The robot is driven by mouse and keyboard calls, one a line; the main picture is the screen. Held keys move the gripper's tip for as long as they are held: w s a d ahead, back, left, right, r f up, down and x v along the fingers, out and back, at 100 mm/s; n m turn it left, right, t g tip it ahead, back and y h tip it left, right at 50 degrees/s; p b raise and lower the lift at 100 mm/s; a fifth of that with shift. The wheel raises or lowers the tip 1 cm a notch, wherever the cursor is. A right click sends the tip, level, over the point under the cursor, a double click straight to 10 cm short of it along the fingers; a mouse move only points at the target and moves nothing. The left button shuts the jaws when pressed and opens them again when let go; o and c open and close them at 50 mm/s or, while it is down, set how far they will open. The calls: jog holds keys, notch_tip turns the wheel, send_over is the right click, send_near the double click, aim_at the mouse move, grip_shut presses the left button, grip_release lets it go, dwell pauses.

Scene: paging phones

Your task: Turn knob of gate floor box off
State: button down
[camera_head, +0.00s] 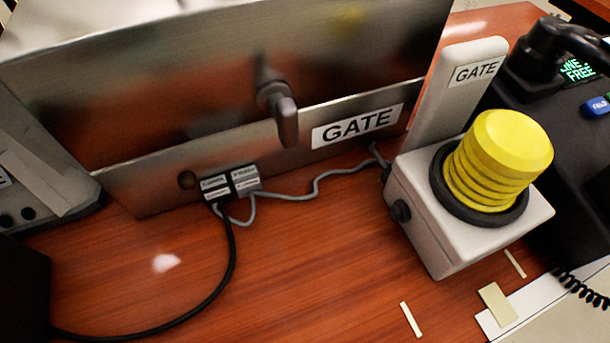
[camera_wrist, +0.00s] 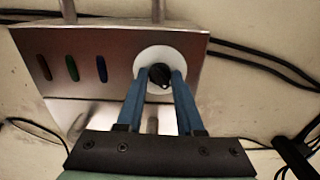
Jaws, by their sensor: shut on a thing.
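In the wrist view a metal box (camera_wrist: 117,55) carries a black knob (camera_wrist: 159,84) on a white round plate (camera_wrist: 144,57). I see no label on this box, so I cannot read whether it is the gate floor box. My gripper (camera_wrist: 160,72) has two blue fingers, one on each side of the knob, shut on it. The fingers hide parts of the plate and of the box's lower face. I cannot tell the knob's setting. The head view does not show my gripper or this knob.
Beside the knob are red, green and blue slots (camera_wrist: 72,68). Dark cables (camera_wrist: 262,68) run at right. In the head view a metal panel with a GATE label (camera_head: 357,126), a yellow button (camera_head: 500,160) on a white box and a black phone (camera_head: 560,100) sit on a wooden desk.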

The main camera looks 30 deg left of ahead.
jog(key=shift+n, duration=0.3)
dwell(0.4)
jog(key=c, duration=0.5)
grip_release()
